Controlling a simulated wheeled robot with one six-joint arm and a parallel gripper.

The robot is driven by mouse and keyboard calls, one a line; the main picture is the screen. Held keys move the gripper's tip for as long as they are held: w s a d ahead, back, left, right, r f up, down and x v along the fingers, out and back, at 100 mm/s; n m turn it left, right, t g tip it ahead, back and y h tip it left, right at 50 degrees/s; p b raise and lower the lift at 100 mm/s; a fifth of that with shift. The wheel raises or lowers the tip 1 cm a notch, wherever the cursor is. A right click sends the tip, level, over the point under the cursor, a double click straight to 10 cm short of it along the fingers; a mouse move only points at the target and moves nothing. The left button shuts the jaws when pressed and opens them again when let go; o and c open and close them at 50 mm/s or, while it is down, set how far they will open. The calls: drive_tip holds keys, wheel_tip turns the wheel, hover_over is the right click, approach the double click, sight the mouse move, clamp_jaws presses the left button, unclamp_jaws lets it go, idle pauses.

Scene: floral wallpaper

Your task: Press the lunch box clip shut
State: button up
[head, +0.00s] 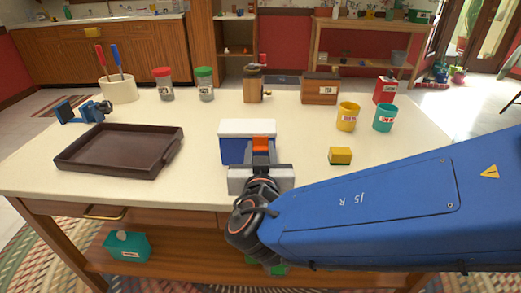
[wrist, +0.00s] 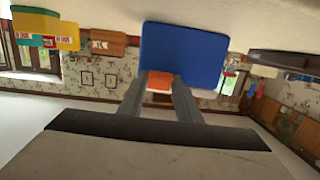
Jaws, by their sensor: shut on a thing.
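The lunch box (head: 233,149) is blue with a white lid (head: 247,127) and stands near the middle of the table. Its orange clip (head: 261,142) is on the side facing me. In the wrist view, the blue front of the lunch box (wrist: 185,52) lies just beyond the fingers, with the orange clip (wrist: 159,82) between the fingertips. My gripper (head: 262,152) is at the front of the box and shut on the clip; it also shows in the wrist view (wrist: 160,87). My gripper hides part of the box's front, and I cannot tell whether the clip is latched.
A dark brown tray (head: 88,166) lies to the left on the table (head: 200,190). A yellow sponge-like block (head: 340,156) sits to the right, with a yellow cup (head: 348,117) and a teal cup (head: 384,118) behind it. Jars and a grinder stand at the back.

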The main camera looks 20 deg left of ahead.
drive_tip(key=o, duration=1)
drive_tip(key=shift+o, duration=0.2)
drive_tip(key=v, duration=1.7)
drive_tip(key=shift+s+r, duration=0.1)
drive_tip(key=shift+s, duration=0.05)
